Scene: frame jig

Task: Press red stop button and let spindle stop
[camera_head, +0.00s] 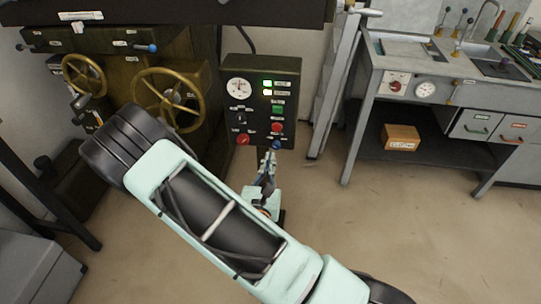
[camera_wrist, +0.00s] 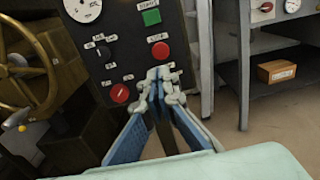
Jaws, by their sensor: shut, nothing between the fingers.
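A dark control panel (camera_head: 257,70) stands upright at the middle of the head view. It carries a red button (camera_head: 277,127) below a green button (camera_head: 278,108), and a second red button (camera_head: 243,138) lower left. In the wrist view the upper red button (camera_wrist: 160,50) is just above my fingertips and the other red button (camera_wrist: 120,93) is to their left. Their small labels are unreadable. My gripper (camera_wrist: 158,75) is shut and empty, with its tips in front of the panel; I cannot tell whether they touch it. It also shows in the head view (camera_head: 269,158). I cannot identify the spindle.
A machine with brass handwheels (camera_head: 168,98) stands close on the left. A grey workbench (camera_head: 400,62) is on the right. Floor (camera_head: 400,225) is clear at lower right.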

